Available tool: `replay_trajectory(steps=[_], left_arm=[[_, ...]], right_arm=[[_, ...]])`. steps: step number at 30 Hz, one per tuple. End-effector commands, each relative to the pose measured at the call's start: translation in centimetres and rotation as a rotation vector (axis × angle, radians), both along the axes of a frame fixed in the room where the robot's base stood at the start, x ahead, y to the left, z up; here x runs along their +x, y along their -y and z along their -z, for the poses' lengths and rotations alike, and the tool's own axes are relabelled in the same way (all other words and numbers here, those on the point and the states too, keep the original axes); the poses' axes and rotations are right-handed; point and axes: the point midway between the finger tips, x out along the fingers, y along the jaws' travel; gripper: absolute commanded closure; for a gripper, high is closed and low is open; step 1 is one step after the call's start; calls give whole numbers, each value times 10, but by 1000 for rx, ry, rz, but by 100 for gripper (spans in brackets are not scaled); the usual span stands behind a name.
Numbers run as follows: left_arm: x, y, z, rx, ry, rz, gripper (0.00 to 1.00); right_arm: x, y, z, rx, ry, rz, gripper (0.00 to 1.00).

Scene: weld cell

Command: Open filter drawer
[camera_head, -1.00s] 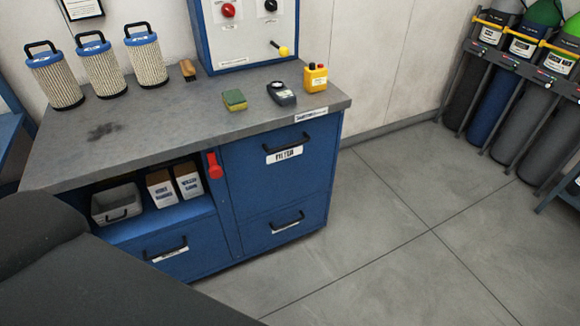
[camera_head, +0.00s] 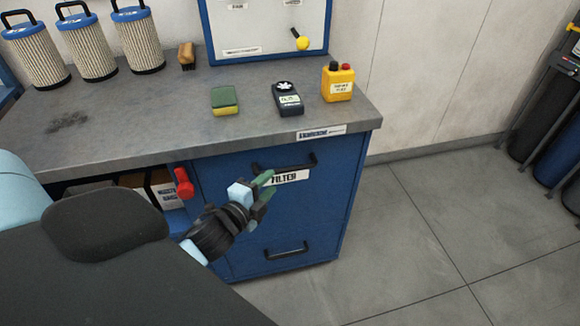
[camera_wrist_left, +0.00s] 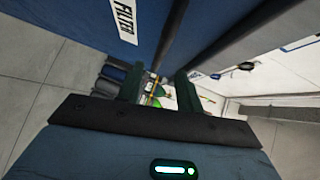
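The filter drawer (camera_head: 320,205) is a tall blue front in the right part of the workbench cabinet and looks closed flush. Its black bar handle (camera_head: 300,166) sits above a white FILTER label (camera_head: 290,177). My left gripper (camera_head: 265,186) is just in front of the drawer, near the handle's left end. In the left wrist view its two fingers (camera_wrist_left: 158,90) stand apart, with nothing held between them. The label (camera_wrist_left: 124,20) and a dark bar (camera_wrist_left: 172,35), apparently the handle, lie ahead of the fingers. Contact with the handle cannot be told. My right gripper is not in view.
A red latch (camera_head: 184,183) sticks out left of the drawer. A lower drawer handle (camera_head: 285,250) is below. The grey worktop (camera_head: 160,110) carries a sponge (camera_head: 225,99), a meter (camera_head: 288,98), a yellow bottle (camera_head: 338,82) and filter cartridges (camera_head: 88,45).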

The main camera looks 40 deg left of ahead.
Motion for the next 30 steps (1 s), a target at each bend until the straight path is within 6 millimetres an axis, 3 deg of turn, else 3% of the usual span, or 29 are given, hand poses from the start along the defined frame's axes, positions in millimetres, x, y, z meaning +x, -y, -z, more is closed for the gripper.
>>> replay_trajectory(steps=[5,18,30], left_arm=[[11,0,1,-3,1,0,64],[67,-4,10,-5,0,-1,64],[77,-5,11,-5,-1,1,64]], right_arm=[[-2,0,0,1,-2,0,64],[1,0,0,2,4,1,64],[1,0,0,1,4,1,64]])
